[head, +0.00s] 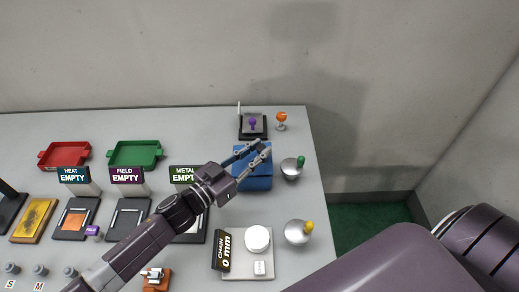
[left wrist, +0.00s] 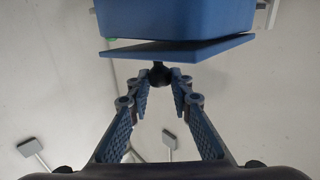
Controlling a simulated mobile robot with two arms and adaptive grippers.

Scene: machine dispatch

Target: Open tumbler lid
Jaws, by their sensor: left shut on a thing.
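The tumbler is a blue box (head: 258,183) near the right side of the grey table; it also shows at the top of the left wrist view (left wrist: 180,16). Its flat blue lid (left wrist: 180,48) sits at an angle to the box body, with a narrow gap between them. A dark round knob (left wrist: 159,74) on the lid is between the fingertips of my left gripper (head: 262,149). That gripper is shut on the knob and partly covers the box in the head view. My right gripper is out of view.
A white chain scale (head: 262,265) is in front. Red (head: 64,154) and green (head: 135,153) trays lie left.

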